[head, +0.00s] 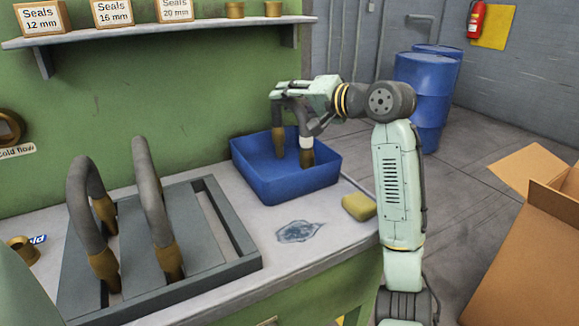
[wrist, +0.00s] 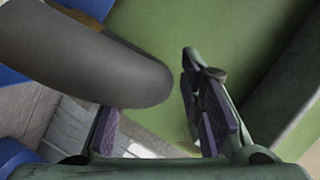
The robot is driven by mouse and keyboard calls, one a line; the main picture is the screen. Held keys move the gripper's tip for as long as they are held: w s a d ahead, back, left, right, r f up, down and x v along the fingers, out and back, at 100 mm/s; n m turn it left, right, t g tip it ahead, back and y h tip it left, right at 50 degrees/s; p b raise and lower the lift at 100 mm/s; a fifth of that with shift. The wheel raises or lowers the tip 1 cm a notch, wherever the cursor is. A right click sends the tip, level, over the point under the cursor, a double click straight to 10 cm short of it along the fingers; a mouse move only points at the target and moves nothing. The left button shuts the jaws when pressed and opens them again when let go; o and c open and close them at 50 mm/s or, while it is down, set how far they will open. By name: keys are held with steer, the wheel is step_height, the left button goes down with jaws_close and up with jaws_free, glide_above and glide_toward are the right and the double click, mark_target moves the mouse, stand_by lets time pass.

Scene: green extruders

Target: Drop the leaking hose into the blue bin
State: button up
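A grey bent hose (head: 292,108) with brass ends and a pale band near one end is at the blue bin (head: 325,178). Its ends point down inside the bin's outline; whether they touch the floor is unclear. My gripper (head: 276,93) is at the top of the hose's bend. In the wrist view my gripper (wrist: 160,125) has its purple-padded fingers spread apart. The grey hose (wrist: 85,60) crosses from the upper left into the space ahead of the left finger, and I see no closed grip on it.
Two similar hoses (head: 150,205) stand in a grey tray (head: 225,225) at left. A wet patch (head: 299,232) and a yellow sponge (head: 359,207) lie on the bench. A shelf (head: 165,33) overhangs it. Blue barrels (head: 424,90) and an open carton (head: 525,255) stand to the right.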

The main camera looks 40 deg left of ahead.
steer(key=shift+o, duration=0.7)
steer(key=shift+f, duration=0.1)
steer(key=v, duration=1.2)
steer(key=shift+d, duration=0.1)
